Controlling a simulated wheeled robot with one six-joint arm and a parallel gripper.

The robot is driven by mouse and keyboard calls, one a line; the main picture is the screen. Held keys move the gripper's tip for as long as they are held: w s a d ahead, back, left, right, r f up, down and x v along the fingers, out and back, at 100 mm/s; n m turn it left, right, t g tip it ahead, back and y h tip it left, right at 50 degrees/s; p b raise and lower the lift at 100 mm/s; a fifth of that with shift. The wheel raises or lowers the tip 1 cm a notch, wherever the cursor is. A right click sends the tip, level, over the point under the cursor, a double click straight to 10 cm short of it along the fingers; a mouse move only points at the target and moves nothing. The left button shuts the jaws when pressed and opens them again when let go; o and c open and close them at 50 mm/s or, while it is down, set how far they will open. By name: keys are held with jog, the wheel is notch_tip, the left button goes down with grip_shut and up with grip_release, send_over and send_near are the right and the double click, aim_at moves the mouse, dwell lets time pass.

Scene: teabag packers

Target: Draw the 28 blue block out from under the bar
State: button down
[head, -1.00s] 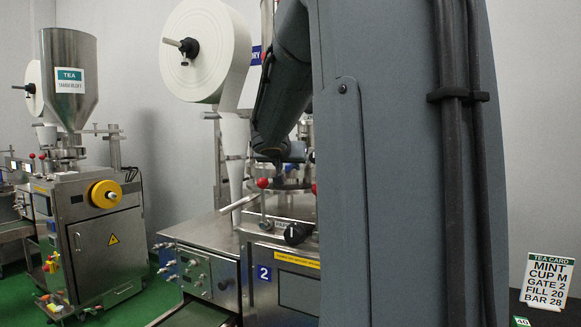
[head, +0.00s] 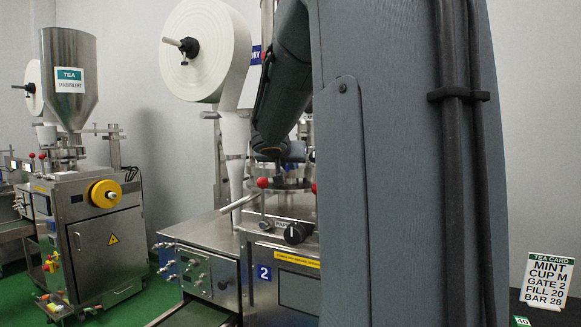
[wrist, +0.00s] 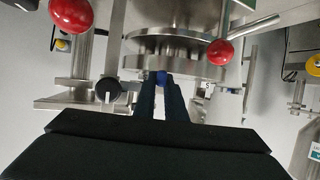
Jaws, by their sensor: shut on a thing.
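In the wrist view the two dark fingers of my gripper (wrist: 163,84) point at the machine and are shut on a small blue piece, the blue block (wrist: 162,77), at their tips. The block sits right in front of the edge of a round steel plate (wrist: 140,64). I cannot read a number on it, and I cannot tell whether it still touches the steel. The bar is not clearly made out. In the head view my arm hides the gripper and the block.
Red ball knobs stand at the left (wrist: 72,14) and right (wrist: 221,52) of the fingers in the wrist view. A black knob (wrist: 107,91) is near on the left. Machine 2 (head: 265,273) and a paper roll (head: 205,50) show in the head view. Another packer (head: 95,235) stands left.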

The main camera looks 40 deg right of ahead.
jog(key=shift+s+a, duration=0.1)
jog(key=shift+a, duration=0.05)
jog(key=s+a+b, duration=0.3)
jog(key=s+a, duration=0.1)
jog(key=a, duration=0.1)
jog(key=shift+s+a, duration=0.25)
jog(key=shift+s, duration=0.05)
dwell(0.8)
dwell(0.3)
jog(key=s+a+r+b, duration=0.1)
jog(key=s+a+r, duration=0.1)
jog(key=a, duration=0.3)
jog(key=shift+s+a+r, duration=0.15)
jog(key=shift+a+r, duration=0.15)
jog(key=shift+r, duration=0.2)
dwell(0.4)
